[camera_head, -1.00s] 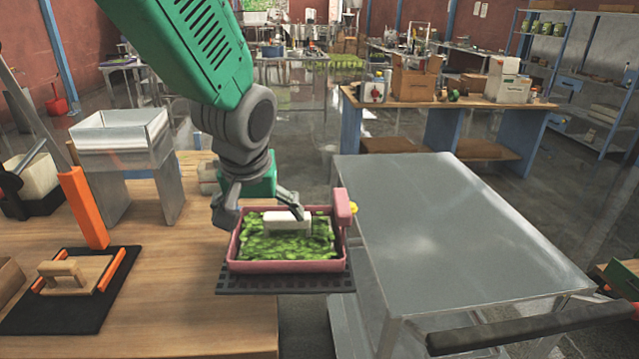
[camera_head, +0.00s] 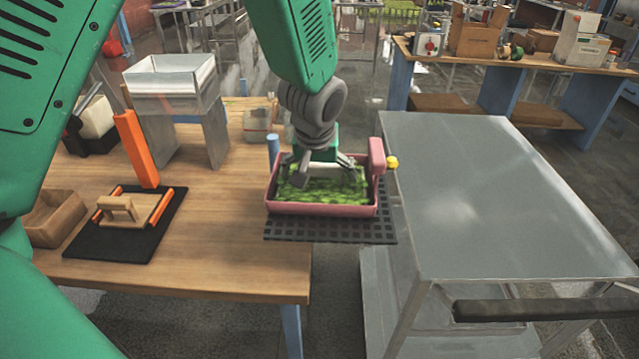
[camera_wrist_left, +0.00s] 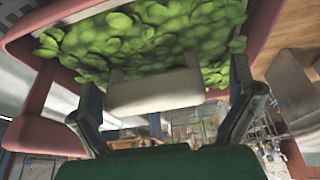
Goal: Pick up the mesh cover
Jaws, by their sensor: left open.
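A pink-rimmed tray (camera_head: 330,210) filled with green leaves (camera_head: 322,186) sits on a black grid mat (camera_head: 385,232) that overhangs the wood table's right edge. I cannot tell for certain which part is the mesh cover. In the left wrist view a pale block-shaped handle (camera_wrist_left: 155,92) stands over the leaves; in the head view my gripper hides it. My left gripper (camera_head: 325,172) is open, pointing down over the tray. In the left wrist view its fingers (camera_wrist_left: 168,105) are on either side of the handle, with no clear grip. My right gripper is not in view.
A grey metal cart (camera_head: 500,200) stands close at the tray's right. A metal hopper (camera_head: 172,85), an orange post (camera_head: 137,150), a wood-handled plate (camera_head: 130,213) and a wooden box (camera_head: 55,217) are at the left. The table between plate and tray is clear.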

